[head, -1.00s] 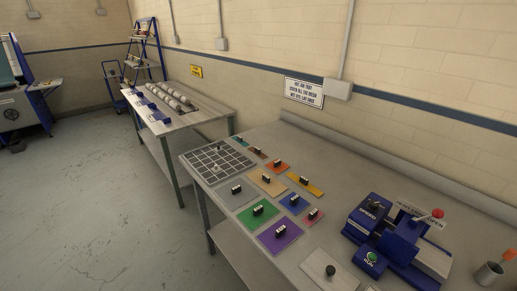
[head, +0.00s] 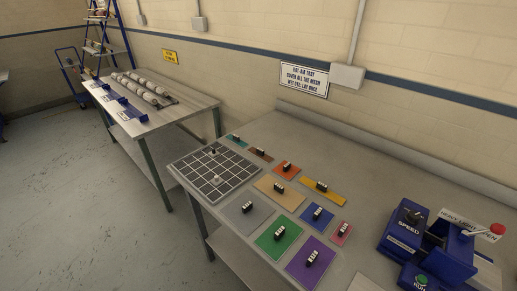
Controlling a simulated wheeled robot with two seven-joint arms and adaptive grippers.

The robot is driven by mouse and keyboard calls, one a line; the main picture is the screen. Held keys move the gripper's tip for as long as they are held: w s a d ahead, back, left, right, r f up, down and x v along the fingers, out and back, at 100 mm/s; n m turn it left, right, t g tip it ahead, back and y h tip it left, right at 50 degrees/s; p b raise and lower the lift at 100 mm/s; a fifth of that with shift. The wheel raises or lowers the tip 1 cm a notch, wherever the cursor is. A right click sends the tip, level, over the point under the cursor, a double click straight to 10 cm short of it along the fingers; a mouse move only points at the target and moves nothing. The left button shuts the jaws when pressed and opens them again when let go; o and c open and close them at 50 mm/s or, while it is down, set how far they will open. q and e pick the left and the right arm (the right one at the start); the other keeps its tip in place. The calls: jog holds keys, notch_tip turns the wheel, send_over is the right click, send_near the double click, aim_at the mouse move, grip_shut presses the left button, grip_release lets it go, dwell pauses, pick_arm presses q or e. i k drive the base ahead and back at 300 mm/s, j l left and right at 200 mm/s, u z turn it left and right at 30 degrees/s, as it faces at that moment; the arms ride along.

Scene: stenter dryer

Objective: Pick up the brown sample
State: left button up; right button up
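The brown sample (head: 266,157) is a small flat piece with a dark clip-like handle on top. In the head view it lies flat on the bench (head: 352,150), at the back of the group of samples. Neither of my grippers shows in this view.
A black grid tray (head: 197,184) lies at the bench's left edge. Tan (head: 270,192), yellow (head: 331,198), grey (head: 237,213), blue (head: 309,220), green (head: 271,249), purple (head: 298,266) and pink samples (head: 337,240) lie nearby. A blue machine (head: 408,240) stands at the right.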

aim_at(258, 153)
jog(key=i+j+z, duration=0.1)
jog(key=j, duration=0.25)
jog(key=i+j+z, duration=0.1)
jog(key=i+j, duration=0.2)
jog(key=i+j+z, duration=0.1)
jog(key=j, duration=0.3)
jog(key=i+j+z, duration=0.1)
jog(key=j, duration=0.3)
jog(key=i+j+z, duration=0.1)
jog(key=i+j, duration=0.15)
jog(key=j, duration=0.1)
